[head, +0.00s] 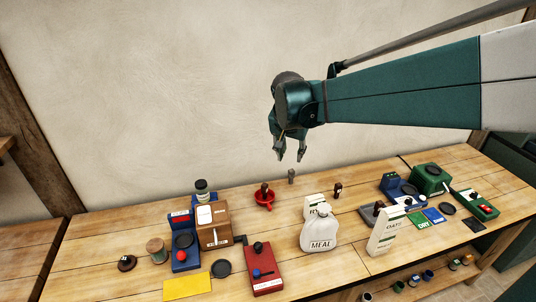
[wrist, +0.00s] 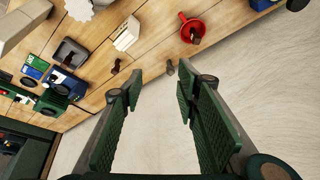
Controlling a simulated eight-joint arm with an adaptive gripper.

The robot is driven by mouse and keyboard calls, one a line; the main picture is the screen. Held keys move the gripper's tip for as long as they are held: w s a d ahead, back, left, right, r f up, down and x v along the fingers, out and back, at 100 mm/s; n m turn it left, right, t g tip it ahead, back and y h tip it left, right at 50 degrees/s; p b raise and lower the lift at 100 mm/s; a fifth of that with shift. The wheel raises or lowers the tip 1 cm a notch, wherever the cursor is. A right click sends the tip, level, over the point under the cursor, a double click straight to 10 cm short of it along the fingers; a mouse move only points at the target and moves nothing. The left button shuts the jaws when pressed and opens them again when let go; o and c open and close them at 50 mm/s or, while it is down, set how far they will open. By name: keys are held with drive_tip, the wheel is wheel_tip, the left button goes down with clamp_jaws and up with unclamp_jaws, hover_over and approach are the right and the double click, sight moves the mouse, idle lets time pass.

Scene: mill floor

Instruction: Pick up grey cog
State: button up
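A small upright grey piece (head: 291,176) stands near the back edge of the bench. It is the only small grey thing I make out, but no teeth show, so I cannot tell whether it is the grey cog. It also shows in the wrist view (wrist: 169,68), just beyond the gap between the fingertips. My gripper (head: 291,158) hangs above the back of the bench, a little above this piece, pointing down. In the wrist view my gripper (wrist: 158,88) has its fingers wide apart, with nothing between them.
A red dish (head: 264,199) holding a dark piece is to the left. A dark knobbed piece (head: 338,190) is to the right. A white meal bag (head: 320,232), an oats carton (head: 385,231) and a brown box (head: 214,228) stand nearer the front. The wall (head: 150,90) is close behind.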

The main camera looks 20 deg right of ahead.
drive_tip(key=w+d+f+m+g+h+b, duration=0.1)
drive_tip(key=w+d+f+m, duration=0.1)
drive_tip(key=w+f, duration=0.4)
drive_tip(key=w+d+f+m, duration=0.2)
drive_tip(key=w+f, duration=0.1)
drive_tip(key=w, duration=0.5)
drive_tip(key=m+g+h+b, duration=0.1)
drive_tip(key=m+g, duration=0.1)
drive_tip(key=m, duration=0.2)
hover_over(290, 170)
drive_tip(key=s+a, duration=0.1)
drive_tip(key=a, duration=0.2)
wheel_tip(290, 170, down, 15)
drive_tip(key=shift+w+d+f, duration=0.3)
drive_tip(key=shift+d+f, duration=0.05)
drive_tip(key=shift+f, duration=0.35)
drive_tip(key=shift+x, duration=1.25)
drive_tip(key=shift+x, duration=2.6)
drive_tip(key=shift+s+d, duration=0.15)
drive_tip(key=c, duration=0.8)
